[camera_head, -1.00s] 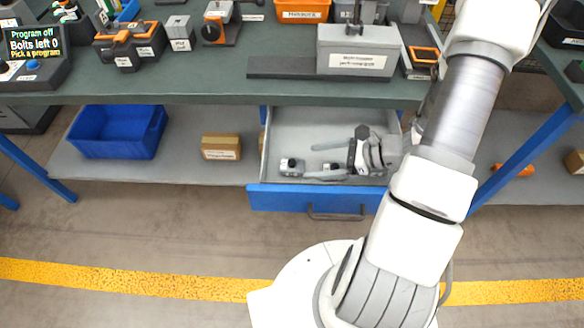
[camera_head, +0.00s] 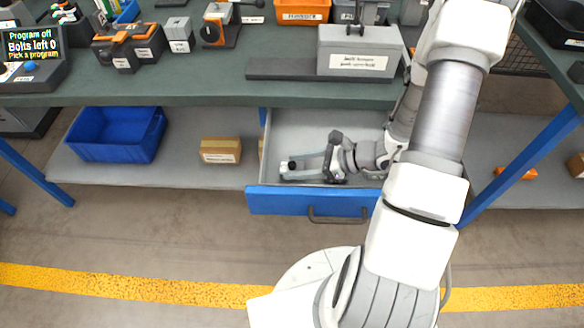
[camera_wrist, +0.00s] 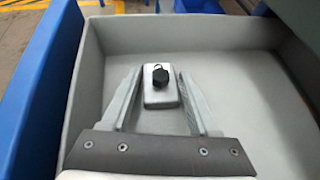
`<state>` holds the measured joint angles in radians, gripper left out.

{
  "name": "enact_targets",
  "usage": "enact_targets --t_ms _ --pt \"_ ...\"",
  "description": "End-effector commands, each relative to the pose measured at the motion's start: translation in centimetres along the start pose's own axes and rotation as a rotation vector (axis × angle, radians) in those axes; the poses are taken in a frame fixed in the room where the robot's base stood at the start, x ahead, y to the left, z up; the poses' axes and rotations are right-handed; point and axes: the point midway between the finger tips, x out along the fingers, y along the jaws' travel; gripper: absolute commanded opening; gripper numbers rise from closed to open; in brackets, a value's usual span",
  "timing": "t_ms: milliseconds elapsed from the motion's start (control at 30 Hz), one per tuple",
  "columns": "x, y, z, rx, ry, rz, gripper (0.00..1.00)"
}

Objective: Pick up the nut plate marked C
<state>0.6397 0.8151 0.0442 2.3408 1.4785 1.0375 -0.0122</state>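A small pale grey nut plate (camera_wrist: 161,98) with a black nut or knob on top lies on the floor of the open drawer (camera_head: 290,201). I cannot read a letter on it in either view. In the head view the nut plate (camera_head: 287,166) shows at the drawer's left side. My gripper (camera_wrist: 160,76) is open and low in the drawer, its two fingers on either side of the plate with narrow gaps. It also shows in the head view (camera_head: 300,167), reaching left.
Grey drawer walls surround my gripper, with the blue drawer front close by. The green workbench (camera_head: 200,88) stands above. A blue bin (camera_head: 115,135) and a cardboard box (camera_head: 220,150) sit on the lower shelf to the left.

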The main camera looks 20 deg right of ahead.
Motion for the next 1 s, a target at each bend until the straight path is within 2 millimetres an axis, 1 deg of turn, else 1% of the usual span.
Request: enact_targets --t_ms 33,167,200,267,300,600,700,833,1000 --pt "0.0 0.0 0.0 0.0 0.0 0.0 0.49" --pt "0.0 0.0 0.0 0.0 0.0 0.0 0.26" --pt "0.0 0.0 0.0 0.0 0.0 0.0 0.19" --pt "0.0 0.0 0.0 0.0 0.0 0.0 0.08" --pt "0.0 0.0 0.0 0.0 0.0 0.0 0.01" --pt "0.0 0.0 0.0 0.0 -0.001 0.0 0.0" --pt "-0.2 0.0 0.4 -0.001 -0.001 0.0 0.0" --pt "-1.1 -0.1 1.9 -0.003 -0.001 -0.002 0.0" --pt "-2.7 -0.1 5.0 -0.004 -0.001 -0.002 0.0"
